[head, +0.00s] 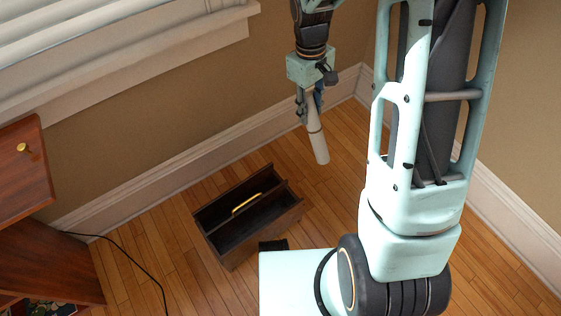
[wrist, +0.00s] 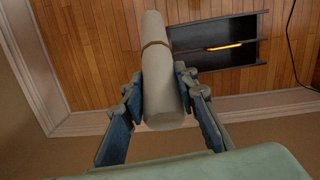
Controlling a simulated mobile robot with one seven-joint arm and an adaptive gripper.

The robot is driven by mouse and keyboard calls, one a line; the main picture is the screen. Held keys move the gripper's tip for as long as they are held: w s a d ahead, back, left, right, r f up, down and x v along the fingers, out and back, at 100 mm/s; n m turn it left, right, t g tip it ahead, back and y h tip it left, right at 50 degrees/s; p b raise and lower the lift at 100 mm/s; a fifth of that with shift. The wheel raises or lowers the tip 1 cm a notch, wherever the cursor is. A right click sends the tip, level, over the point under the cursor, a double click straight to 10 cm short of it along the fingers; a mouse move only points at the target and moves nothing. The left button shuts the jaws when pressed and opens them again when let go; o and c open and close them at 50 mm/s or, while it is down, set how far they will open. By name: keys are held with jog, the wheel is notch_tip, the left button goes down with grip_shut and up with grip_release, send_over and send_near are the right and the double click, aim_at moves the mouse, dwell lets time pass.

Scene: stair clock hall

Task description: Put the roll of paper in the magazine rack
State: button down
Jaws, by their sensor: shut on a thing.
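The roll of paper (head: 316,140) is a white tube with a thin brown band around it. My gripper (head: 311,104) is shut on it near its upper end and holds it in the air, steeply tilted. In the wrist view the roll (wrist: 155,65) lies between both fingers (wrist: 162,95) and points away from the camera. The magazine rack (head: 205,221) is a dark wooden open box on the floor, with a brass handle on its central divider. The rack also shows in the wrist view (wrist: 222,22), beside the roll. The roll is above and to the right of the rack in the head view, apart from it.
A reddish wooden cabinet (head: 22,172) with a brass knob stands at the left. A black cord (head: 135,262) runs over the floor from the wall. A white baseboard (head: 160,172) and walls close off the corner. Bare wood floor (head: 330,195) lies right of the rack.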

jog(key=s+a+f+n+y, duration=0.3)
jog(key=a+f+n, duration=0.1)
jog(key=f+n, duration=0.25)
jog(key=s+a+f+n+y, duration=0.2)
jog(key=s+a+f+n, duration=0.15)
jog(key=f+n, duration=0.35)
notch_tip(320, 180, down, 29)
jog(key=m+b, duration=0.1)
jog(key=b, duration=1.1)
jog(key=shift+w+a+f, duration=0.2)
jog(key=shift+w, duration=0.05)
dwell(0.8)
jog(key=shift+m, duration=0.25)
jog(key=c, duration=1.4)
grip_release()
jog(key=shift+c, duration=0.2)
